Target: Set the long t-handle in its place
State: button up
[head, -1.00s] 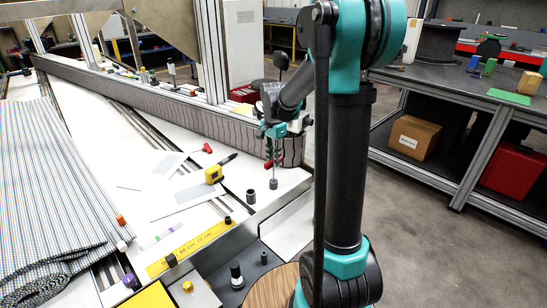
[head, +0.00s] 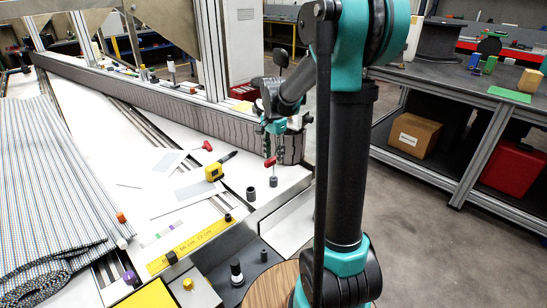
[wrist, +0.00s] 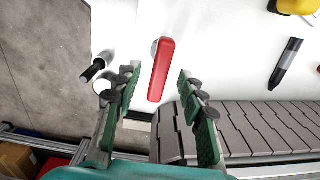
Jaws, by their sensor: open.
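A long T-handle (head: 271,163) with a red grip stands upright in a small dark round holder (head: 273,181) near the right end of the white table. In the wrist view its red grip (wrist: 161,72) is seen from above, with a grey round part just below its far end. My gripper (head: 274,150) is open and empty right above the grip. In the wrist view the fingers (wrist: 158,76) stand wide apart on either side of the grip, with gaps between. The shaft's lower end is hidden in the holder.
A second red T-handle (head: 207,146) lies on the table to the left. A yellow tape measure (head: 213,173), a black marker (head: 228,157) and another dark holder (head: 250,194) are nearby. The grey slatted belt (head: 180,112) runs behind.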

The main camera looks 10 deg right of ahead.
notch_tip(320, 180, up, 11)
dwell(0.4)
jog(key=shift+s+f, duration=0.1)
jog(key=shift+f, duration=0.05)
jog(key=s+d+f+n+t, duration=0.2)
jog(key=s+f+n, duration=0.3)
jog(key=s+f, duration=0.4)
jog(key=s+d+f+n+t, duration=0.2)
jog(key=s+f+n, duration=0.4)
jog(key=s, duration=0.7)
notch_tip(320, 180, down, 3)
jog(key=shift+s+r, duration=0.15)
jog(key=shift+s, duration=0.25)
